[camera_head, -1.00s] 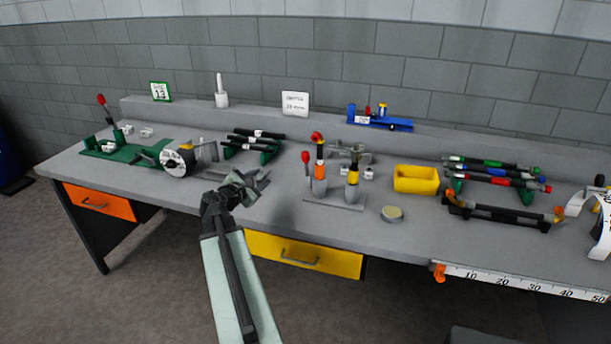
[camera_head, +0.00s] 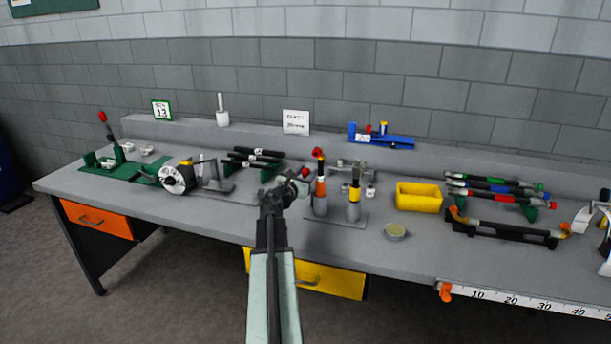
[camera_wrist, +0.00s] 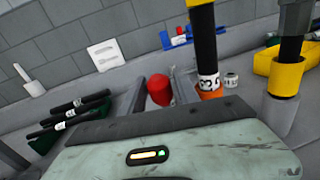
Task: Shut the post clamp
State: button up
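A grey stand (camera_head: 335,217) on the bench carries two upright posts. The left post (camera_head: 320,190) is black and orange with a red top. The right post (camera_head: 353,190) is black and yellow. A red-tipped lever (camera_head: 304,172) stands just left of the left post, and its red end (camera_wrist: 160,88) shows in the wrist view. Which part is the post clamp is not clearly marked. My gripper (camera_head: 290,188) is at the lever's left, close to its red end; contact cannot be told.
Black rods (camera_head: 253,158) lie on a rack to the left, near a grey round gauge (camera_head: 173,179). A green-based red-handled tool (camera_head: 115,165) stands farther left. A yellow bin (camera_head: 418,197) and round tin (camera_head: 396,231) are to the right. The bench front is mostly clear.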

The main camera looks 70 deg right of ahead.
grip_shut()
dwell(1.4)
